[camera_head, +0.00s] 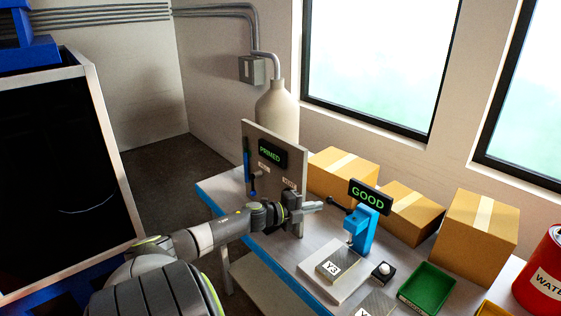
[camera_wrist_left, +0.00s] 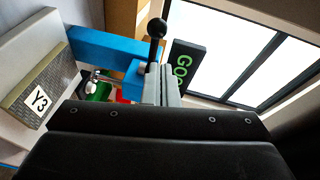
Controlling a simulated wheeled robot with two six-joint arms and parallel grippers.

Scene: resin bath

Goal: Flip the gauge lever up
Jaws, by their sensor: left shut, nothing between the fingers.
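The gauge is a blue stand (camera_head: 362,232) with a black display reading GOOD (camera_head: 367,196) in green. Its black lever (camera_head: 341,205) sticks out left of the stand, its ball end tilted slightly up. My left gripper (camera_head: 318,205) is shut and empty, its tips close to the lever's ball end. In the left wrist view the shut fingers (camera_wrist_left: 164,86) overlap the lower part of the lever, below its black ball (camera_wrist_left: 157,28); I cannot tell whether they touch. A block labelled Y3 (camera_head: 333,266) lies under the gauge. My right gripper is out of view.
A grey panel reading PRIMED (camera_head: 270,155) stands behind my left wrist. Cardboard boxes (camera_head: 480,227) line the window side. A green tray (camera_head: 428,287), a white button on a black base (camera_head: 383,270) and a red drum (camera_head: 545,277) are at the right.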

